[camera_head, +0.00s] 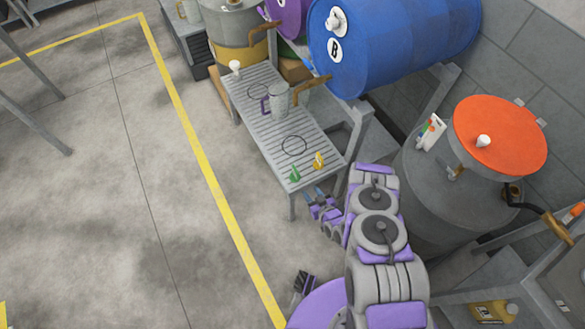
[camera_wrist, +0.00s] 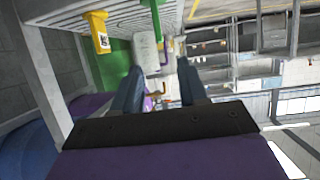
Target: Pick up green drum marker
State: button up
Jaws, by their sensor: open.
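The green marker (camera_head: 295,174) stands at the near end of a slatted grey bench (camera_head: 262,112). A yellow marker (camera_head: 318,160) stands just right of it. My gripper (camera_head: 313,194) is open and empty, just off the bench's near edge, below and right of the green marker. In the wrist view, my open gripper (camera_wrist: 161,68) has a narrow green piece (camera_wrist: 157,30) ahead between its fingers, apart from them; it looks like the green marker. The yellow marker (camera_wrist: 98,35) is left of it there.
A blue drum (camera_head: 390,40) lies behind the bench. An orange-topped grey drum (camera_head: 500,137) stands right of my arm. Open floor lies left.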

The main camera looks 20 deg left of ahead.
jog(key=b, duration=0.4)
send_near(294, 170)
jog(key=x, duration=0.2)
jog(key=f+x, duration=0.1)
jog(key=x, duration=0.2)
jog(key=shift+d+f, duration=0.1)
jog(key=shift+w+b, duration=0.55)
jog(key=b+x, duration=0.1)
jog(key=x, duration=0.2)
jog(key=shift+w+a+b, duration=0.15)
jog(key=shift+a+b, duration=0.15)
jog(key=shift+w+a+f, duration=0.15)
jog(key=shift+a+f, duration=0.05)
jog(key=shift+a, duration=0.25)
jog(key=shift+d+r, duration=0.2)
jog(key=shift+d, duration=0.15)
jog(key=c, duration=0.5)
jog(key=shift+a+f, duration=0.1)
grip_shut()
jog(key=shift+a, duration=0.1)
